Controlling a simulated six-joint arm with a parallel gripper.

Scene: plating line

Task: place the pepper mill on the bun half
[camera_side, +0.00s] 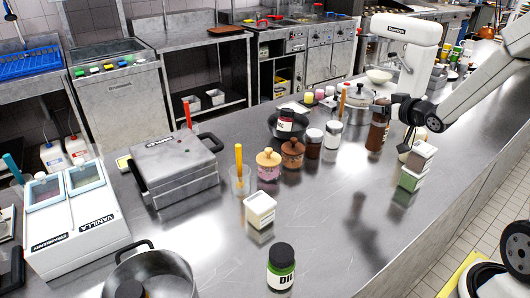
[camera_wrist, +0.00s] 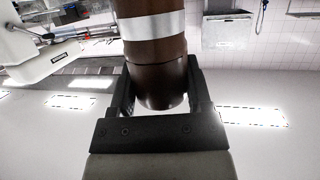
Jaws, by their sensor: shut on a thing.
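The pepper mill (camera_side: 377,136) appears as a dark brown upright cylinder with a pale band, at the right of the side view. In the wrist view the brown cylinder (camera_wrist: 157,75) with its silver-white band fills the upper middle. My gripper (camera_side: 388,112) is shut on it, with one black finger on each side in the wrist view (camera_wrist: 158,92). The side view does not clearly show whether its base touches the counter. I cannot pick out the bun half in either view.
The steel counter (camera_side: 320,215) is clear at front centre. A white mixer (camera_side: 403,50) rises behind.

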